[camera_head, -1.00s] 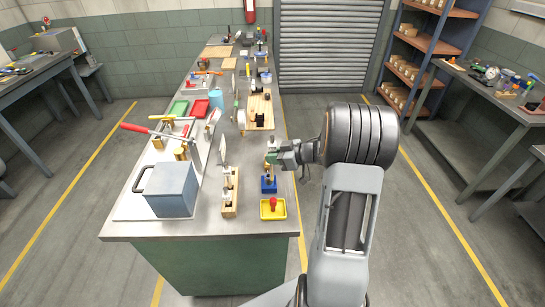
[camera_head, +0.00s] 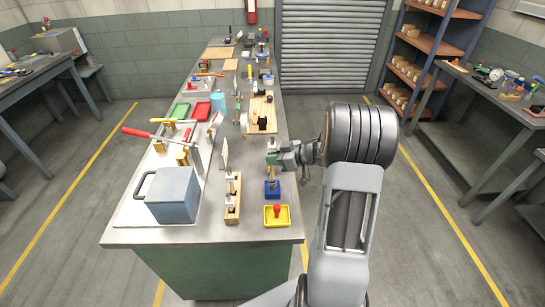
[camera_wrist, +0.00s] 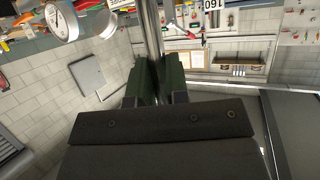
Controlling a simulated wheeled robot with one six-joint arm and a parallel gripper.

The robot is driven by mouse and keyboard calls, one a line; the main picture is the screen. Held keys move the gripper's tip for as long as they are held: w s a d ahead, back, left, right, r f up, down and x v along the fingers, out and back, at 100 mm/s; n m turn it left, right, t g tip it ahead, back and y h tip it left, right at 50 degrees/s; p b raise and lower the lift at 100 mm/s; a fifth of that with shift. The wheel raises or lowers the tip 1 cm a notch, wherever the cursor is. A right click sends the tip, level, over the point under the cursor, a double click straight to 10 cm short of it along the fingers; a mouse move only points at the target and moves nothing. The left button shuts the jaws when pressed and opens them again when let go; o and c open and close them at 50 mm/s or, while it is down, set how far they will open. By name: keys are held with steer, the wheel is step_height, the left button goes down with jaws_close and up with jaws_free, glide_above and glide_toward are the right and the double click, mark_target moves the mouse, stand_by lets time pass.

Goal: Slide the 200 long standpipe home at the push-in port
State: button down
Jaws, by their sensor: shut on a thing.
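My gripper (camera_head: 272,158) is at the right edge of the long workbench, above a small blue block (camera_head: 271,189). Its green finger pads are shut on the standpipe. In the wrist view the standpipe (camera_wrist: 152,28) is a bright metal tube running up between the pads of my gripper (camera_wrist: 156,80). In the head view only a short, thin stretch shows below the fingers, over the blue block. Which part is the push-in port, and whether the pipe's lower end is inside it, I cannot tell at this size.
A yellow tray (camera_head: 277,216) with a red knob stands in front of the blue block. A wooden rack (camera_head: 233,207) with upright parts is to the left. A blue-grey box (camera_head: 173,195) and red-handled clamps stand farther left. Open floor lies right of the bench.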

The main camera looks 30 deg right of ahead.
steer(key=shift+f+b, duration=0.55)
steer(key=shift+f, duration=1.15)
steer(key=shift+f, duration=0.3)
steer(key=c, duration=1)
jaws_free()
steer(key=shift+c, duration=0.2)
steer(key=b+v, duration=0.1)
steer(key=v, duration=1.3)
steer(key=shift+b, duration=0.35)
